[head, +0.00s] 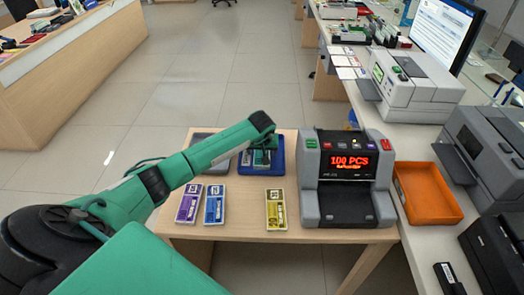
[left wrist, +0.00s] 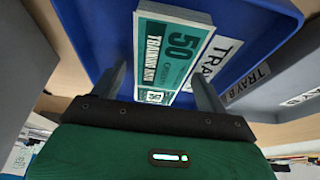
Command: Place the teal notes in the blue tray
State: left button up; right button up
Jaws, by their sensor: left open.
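The blue tray (head: 280,163) stands at the back of the small wooden table, left of the counting machine. It also shows in the left wrist view (left wrist: 268,17). The bundle of teal notes (left wrist: 175,55), marked 50, lies inside the blue tray beside a white label. In the head view the teal notes (head: 261,159) are partly hidden by my gripper. My left gripper (left wrist: 160,88) is open over the tray, with one finger on each side of the near end of the notes. My right gripper is not in view.
A grey tray (head: 200,138) stands left of the blue one, partly behind my arm. Purple notes (head: 188,204), blue notes (head: 214,205) and yellow notes (head: 276,210) lie in front. A counting machine (head: 346,178) reads 100 PCS. An orange bin (head: 428,194) is at right.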

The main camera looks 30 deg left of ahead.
pick_arm(q)
jog(key=shift+r, duration=0.15)
jog(key=shift+s+r, duration=0.1)
jog(key=shift+r, duration=0.25)
jog(key=v, duration=1.1)
jog(key=shift+b, duration=0.4)
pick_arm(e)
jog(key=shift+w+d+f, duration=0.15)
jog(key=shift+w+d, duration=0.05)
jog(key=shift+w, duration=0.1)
pick_arm(q)
jog(key=shift+s+d, duration=0.1)
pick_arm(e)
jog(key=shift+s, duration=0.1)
